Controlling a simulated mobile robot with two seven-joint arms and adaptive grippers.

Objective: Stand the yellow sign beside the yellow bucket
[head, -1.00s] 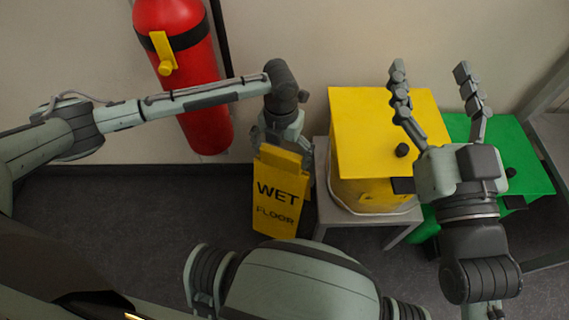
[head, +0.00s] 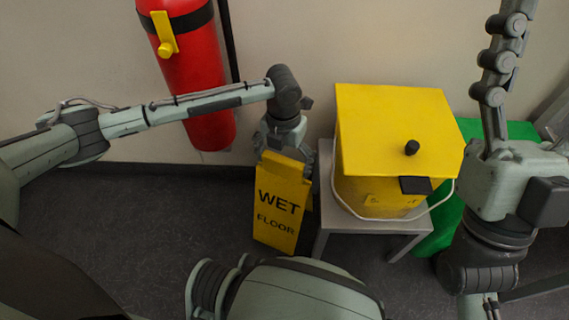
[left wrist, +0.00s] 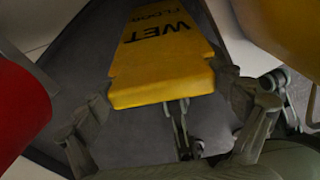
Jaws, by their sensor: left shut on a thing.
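The yellow sign (head: 277,208), marked WET FLOOR, is upright just left of the small grey table. My left gripper (head: 283,146) is above it and shut on its top edge. The sign also shows between the fingers in the left wrist view (left wrist: 163,68). Whether its foot touches the floor is hard to tell. The yellow bucket (head: 383,125), with a lid, black knob and white handle, stands on the table to the right of the sign. My right gripper (head: 505,80) is raised at the right; one finger shows clearly, and its opening is unclear.
The grey table (head: 325,205) carries the bucket. A green box (head: 437,233) is behind my right arm. A red fire extinguisher (head: 190,85) hangs on the wall at left. Dark floor left of the sign (head: 130,215) is clear.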

